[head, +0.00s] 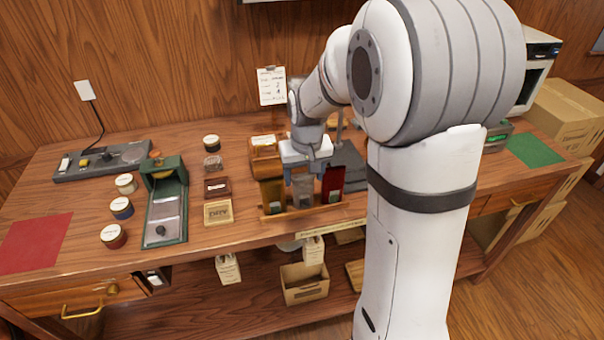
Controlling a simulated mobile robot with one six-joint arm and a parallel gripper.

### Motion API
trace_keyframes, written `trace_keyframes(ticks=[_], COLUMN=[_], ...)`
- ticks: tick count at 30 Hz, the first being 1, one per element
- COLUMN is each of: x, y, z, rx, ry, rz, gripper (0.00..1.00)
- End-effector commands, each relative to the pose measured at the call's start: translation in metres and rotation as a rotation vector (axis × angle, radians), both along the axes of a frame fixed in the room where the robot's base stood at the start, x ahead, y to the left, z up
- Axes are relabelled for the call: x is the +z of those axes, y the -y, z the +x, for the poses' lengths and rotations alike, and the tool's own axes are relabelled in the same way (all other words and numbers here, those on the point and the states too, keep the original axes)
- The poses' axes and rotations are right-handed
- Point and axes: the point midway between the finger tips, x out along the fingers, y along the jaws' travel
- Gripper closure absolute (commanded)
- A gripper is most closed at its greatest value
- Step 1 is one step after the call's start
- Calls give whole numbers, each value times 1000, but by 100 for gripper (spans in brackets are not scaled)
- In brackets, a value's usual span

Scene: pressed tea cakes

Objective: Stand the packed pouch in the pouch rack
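The pouch rack (312,211) is a low wooden holder at the front edge of the table, in the middle of the head view. An amber pouch (272,194) stands in its left part and a dark red pouch (334,181) in its right part. A grey pouch (303,192) is between them, roughly upright, with its lower end at the rack. My gripper (303,176) points down right over the grey pouch and hides its top. Its fingers are small here; I cannot tell whether they grip the pouch or are apart from it.
A green press (165,205), several round tins (122,208) and small wooden blocks (218,212) stand left of the rack. A wooden box (264,148) is close behind it. A red mat (35,243) lies far left, a green mat (535,149) far right. My arm hides the table's right-middle.

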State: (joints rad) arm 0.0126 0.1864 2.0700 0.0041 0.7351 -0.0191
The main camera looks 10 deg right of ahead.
Motion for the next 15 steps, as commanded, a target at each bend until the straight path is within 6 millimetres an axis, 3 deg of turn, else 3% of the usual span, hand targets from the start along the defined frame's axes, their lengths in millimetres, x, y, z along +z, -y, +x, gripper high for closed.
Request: trace_keyframes(ticks=[7, 15], x=[14, 70], y=[0, 1], z=[-1, -9], rx=[-1, -1], ry=[5, 7], rz=[0, 0], gripper=[38, 38])
